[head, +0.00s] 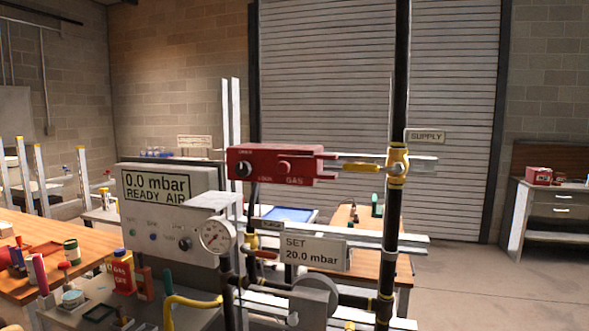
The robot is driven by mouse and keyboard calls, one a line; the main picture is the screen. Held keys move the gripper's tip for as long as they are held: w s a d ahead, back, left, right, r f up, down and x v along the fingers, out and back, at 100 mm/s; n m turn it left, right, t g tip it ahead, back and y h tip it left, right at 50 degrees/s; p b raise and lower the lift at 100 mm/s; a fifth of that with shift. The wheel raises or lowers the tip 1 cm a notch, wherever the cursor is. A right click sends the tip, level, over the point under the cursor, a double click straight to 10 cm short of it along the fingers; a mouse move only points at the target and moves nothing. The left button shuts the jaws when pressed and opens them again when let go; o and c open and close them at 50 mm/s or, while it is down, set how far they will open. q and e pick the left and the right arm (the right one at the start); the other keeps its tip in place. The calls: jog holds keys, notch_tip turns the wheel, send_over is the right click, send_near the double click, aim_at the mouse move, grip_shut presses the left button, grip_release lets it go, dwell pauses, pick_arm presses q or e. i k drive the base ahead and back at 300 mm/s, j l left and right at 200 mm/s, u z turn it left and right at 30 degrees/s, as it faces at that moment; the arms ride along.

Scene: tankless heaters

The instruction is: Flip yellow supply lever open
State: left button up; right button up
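The yellow supply lever (360,167) lies horizontal, across the black vertical pipe (401,70). It reaches left from the yellow valve body (397,160) on that pipe. A "SUPPLY" tag (426,136) sits just right of the valve. Neither of my grippers shows in the head view.
A display (156,186) reads "0.0 mbar READY AIR", with a round gauge (215,237) below right. A "SET 20.0 mbar" plate (314,252) hangs under the lever. Wooden benches stand behind and left. Open floor (470,285) lies to the right.

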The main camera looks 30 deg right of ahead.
aim_at(398, 168)
jog(key=z, duration=1.45)
